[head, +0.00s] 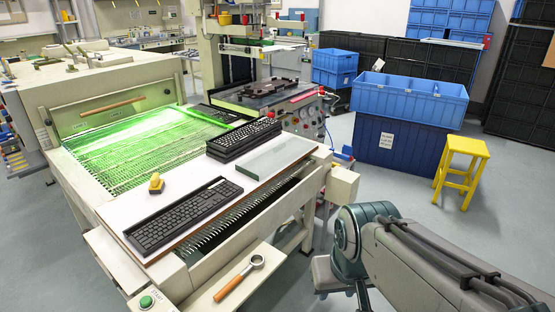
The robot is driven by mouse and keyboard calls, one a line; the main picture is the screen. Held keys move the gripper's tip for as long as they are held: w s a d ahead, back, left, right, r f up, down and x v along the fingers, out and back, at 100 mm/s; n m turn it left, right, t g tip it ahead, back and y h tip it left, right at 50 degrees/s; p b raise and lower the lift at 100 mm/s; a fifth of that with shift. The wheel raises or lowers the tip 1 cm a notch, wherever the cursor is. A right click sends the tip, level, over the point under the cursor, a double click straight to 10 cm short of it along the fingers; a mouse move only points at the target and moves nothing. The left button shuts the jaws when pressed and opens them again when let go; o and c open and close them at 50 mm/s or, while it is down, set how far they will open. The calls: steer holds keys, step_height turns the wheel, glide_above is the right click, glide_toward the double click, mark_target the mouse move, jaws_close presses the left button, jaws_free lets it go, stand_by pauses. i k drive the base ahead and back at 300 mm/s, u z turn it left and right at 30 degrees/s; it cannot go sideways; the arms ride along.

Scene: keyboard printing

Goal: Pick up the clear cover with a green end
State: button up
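A clear, pale green flat slab (274,158), which looks like the clear cover, lies flat on the right part of the white board (190,183) at the front of the machine. My arm comes in from the lower right and bends down at a teal joint, to the right of the machine. My gripper is not visible in this view.
A black keyboard (183,213) and a yellow-handled stamp-like tool (156,182) lie on the board. An orange-handled tool (240,278) lies on the front ledge near a green button (146,301). Blue crates (410,99) and a yellow stool (461,168) stand at the right.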

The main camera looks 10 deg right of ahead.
mark_target(258, 165)
steer(key=z, duration=0.6)
steer(key=i, duration=0.7)
steer(key=z, duration=0.75)
steer(key=i, duration=1.15)
steer(key=u, duration=0.95)
steer(key=i, duration=0.85)
steer(key=u, duration=0.9)
steer(key=i, duration=0.55)
steer(key=z, duration=0.05)
